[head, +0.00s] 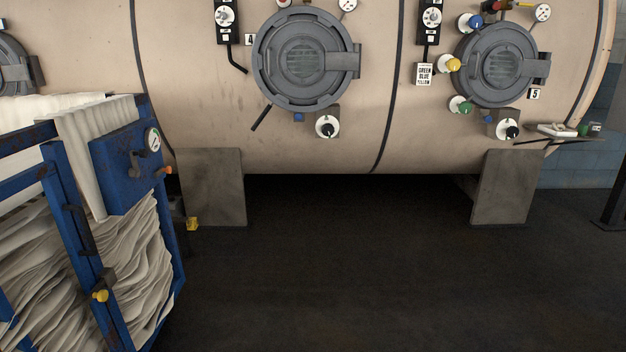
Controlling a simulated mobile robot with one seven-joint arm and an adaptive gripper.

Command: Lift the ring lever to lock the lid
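A large beige dyeing vessel (190,90) fills the back. It has a round grey lid (303,60) beside the label 4 (250,39), and another round grey lid (497,65) near the label 5 (535,94). Both lids look closed. A short black lever (261,118) sticks out down and left from the ring of lid 4. A thin black bar (535,142) lies nearly level below lid 5. I cannot tell which of these is the ring lever of the task. My gripper is not in view.
A blue cart (88,270) heaped with white cloth (125,270) stands at the left front. Grey supports (212,187) (500,187) hold the vessel. Knobs and gauges surround the lids. A small shelf (560,132) holds items at right. The dark floor (330,280) in the middle is clear.

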